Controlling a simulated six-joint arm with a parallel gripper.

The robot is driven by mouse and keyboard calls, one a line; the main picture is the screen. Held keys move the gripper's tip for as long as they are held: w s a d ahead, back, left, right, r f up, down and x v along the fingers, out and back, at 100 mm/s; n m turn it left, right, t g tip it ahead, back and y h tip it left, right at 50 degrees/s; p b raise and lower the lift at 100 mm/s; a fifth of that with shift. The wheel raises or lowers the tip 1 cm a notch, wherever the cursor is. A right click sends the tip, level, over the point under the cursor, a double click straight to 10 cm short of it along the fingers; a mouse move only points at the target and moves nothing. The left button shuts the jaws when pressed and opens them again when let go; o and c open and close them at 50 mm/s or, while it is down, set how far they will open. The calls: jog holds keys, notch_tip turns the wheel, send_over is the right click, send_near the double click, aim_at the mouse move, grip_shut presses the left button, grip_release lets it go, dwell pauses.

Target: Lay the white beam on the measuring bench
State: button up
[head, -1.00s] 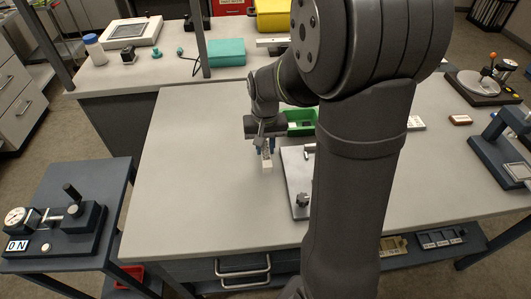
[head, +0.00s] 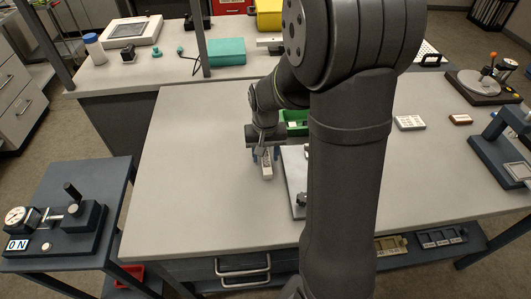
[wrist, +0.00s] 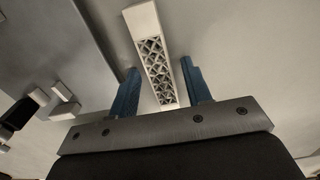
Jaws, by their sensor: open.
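The white beam (head: 267,172), with a lattice middle and solid ends, is at the middle of the large table, left of a grey plate. In the wrist view the beam (wrist: 146,25) runs between the two blue fingers with a gap on each side. My gripper (head: 264,155) is open around the beam's far part; its fingers also show in the wrist view (wrist: 163,85). I cannot tell whether the beam touches the tabletop. A dark fixture with a dial gauge (head: 18,217), likely the measuring bench, stands on the left side table.
The grey plate (head: 293,168) with a knob lies right of my gripper, partly hidden by my arm. A green bin (head: 295,117) stands behind it. The large table's left part (head: 190,170) is clear.

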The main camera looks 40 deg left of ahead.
aim_at(266, 156)
notch_tip(266, 156, up, 12)
jog(key=shift+r, duration=0.15)
dwell(0.3)
notch_tip(266, 156, down, 12)
jog(key=shift+f, duration=0.1)
jog(key=shift+a+r, duration=0.1)
jog(key=shift+r, duration=1.6)
